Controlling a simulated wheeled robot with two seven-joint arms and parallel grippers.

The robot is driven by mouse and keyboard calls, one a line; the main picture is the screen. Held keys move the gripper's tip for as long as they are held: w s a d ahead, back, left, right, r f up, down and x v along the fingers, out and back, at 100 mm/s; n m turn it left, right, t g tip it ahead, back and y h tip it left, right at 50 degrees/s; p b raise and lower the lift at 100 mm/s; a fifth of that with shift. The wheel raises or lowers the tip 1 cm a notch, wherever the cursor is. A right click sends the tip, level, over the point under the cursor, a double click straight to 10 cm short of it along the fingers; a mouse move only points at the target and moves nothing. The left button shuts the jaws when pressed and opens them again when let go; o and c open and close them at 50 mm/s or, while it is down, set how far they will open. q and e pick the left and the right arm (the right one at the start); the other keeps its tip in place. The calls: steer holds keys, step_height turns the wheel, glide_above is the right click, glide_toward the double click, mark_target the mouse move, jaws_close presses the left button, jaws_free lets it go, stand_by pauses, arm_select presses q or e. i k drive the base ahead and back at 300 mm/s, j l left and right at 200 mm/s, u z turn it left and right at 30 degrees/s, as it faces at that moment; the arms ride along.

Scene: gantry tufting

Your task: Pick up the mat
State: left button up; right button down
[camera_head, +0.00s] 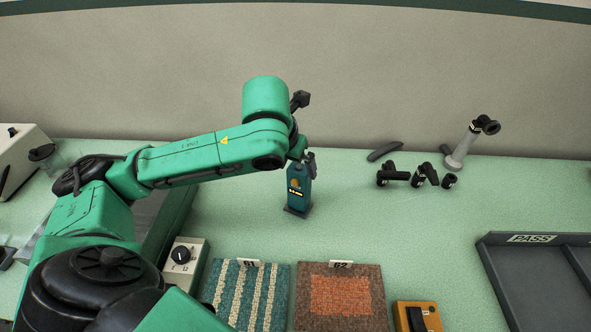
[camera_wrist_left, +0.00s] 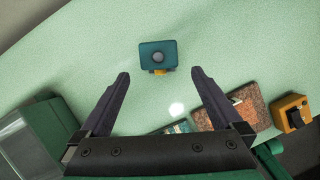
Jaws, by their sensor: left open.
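Two mats lie flat side by side at the front of the table. The left mat (camera_head: 245,297), labelled 61, has teal and cream stripes; a small part of it shows in the left wrist view (camera_wrist_left: 178,128). The right mat (camera_head: 340,297), labelled 62, is brown with an orange centre; it also shows in the left wrist view (camera_wrist_left: 240,104). My left gripper (camera_head: 308,160) is open and empty, with both fingers apart in the left wrist view (camera_wrist_left: 161,73). It is well behind the mats, by the top of a teal upright device (camera_head: 299,188). My right gripper is out of sight.
The teal device also shows beyond my fingertips in the left wrist view (camera_wrist_left: 145,51). A grey PASS tray (camera_head: 535,285) is at the right. An orange switch box (camera_head: 430,317) and a dial box (camera_head: 184,262) flank the mats. Black fittings (camera_head: 425,174) lie at the back right.

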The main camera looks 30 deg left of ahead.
mark_target(334, 297)
steer(key=k, duration=2)
